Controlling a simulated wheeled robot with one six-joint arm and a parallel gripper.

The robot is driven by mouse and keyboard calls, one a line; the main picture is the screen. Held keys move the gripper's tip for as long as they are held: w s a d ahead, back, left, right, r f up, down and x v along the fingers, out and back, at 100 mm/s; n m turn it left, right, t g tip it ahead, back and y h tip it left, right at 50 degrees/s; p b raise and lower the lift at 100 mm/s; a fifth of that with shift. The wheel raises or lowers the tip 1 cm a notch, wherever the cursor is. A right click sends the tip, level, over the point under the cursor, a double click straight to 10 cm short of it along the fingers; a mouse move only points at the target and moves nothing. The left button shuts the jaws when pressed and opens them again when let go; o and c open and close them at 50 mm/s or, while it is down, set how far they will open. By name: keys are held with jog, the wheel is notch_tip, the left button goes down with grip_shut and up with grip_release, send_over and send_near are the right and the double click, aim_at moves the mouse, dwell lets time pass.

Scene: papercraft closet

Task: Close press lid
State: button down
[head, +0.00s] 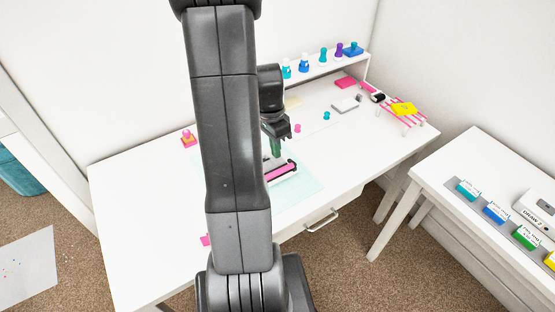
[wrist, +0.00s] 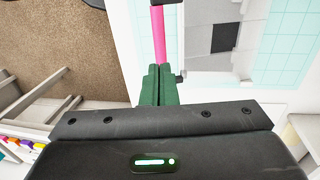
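The press (head: 283,174) sits on a pale cutting mat on the white desk, partly hidden behind my arm in the head view. It has a pink bar along it with dark ends; the pink bar (wrist: 158,35) also shows in the wrist view beside the press's grey and white body (wrist: 205,40). My gripper (head: 275,153) points down just above the press. In the wrist view its green fingers (wrist: 157,85) are together, with only a thin line between them, and overlap the near end of the bar. I cannot tell whether they touch it. The lid's angle is unclear.
A shelf (head: 325,65) with several colored bottles stands at the desk's back. A pink-striped stand (head: 400,105) is at the right end. A drawer handle (head: 322,220) juts from the desk front. A second white table (head: 465,170) stands right.

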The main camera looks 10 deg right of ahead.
aim_at(279, 171)
jog(key=shift+s+d+f+p, duration=0.1)
jog(key=shift+s+f+p, duration=0.1)
jog(key=shift+f, duration=1.05)
jog(key=shift+s+d+f+p, duration=0.1)
jog(key=shift+s+f, duration=0.1)
jog(key=shift+f, duration=1)
jog(key=shift+s+d+f+b, duration=0.1)
jog(key=shift+s+f+b, duration=0.15)
jog(key=shift+f+b, duration=0.3)
jog(key=shift+s+f+b, duration=0.2)
jog(key=shift+f+b, duration=0.25)
jog(key=shift+b, duration=0.2)
jog(key=shift+r, duration=0.25)
jog(key=shift+r+p, duration=0.3)
jog(key=shift+p, duration=0.1)
notch_tip(279, 171, up, 13)
jog(key=p, duration=0.1)
jog(key=shift+w, duration=0.2)
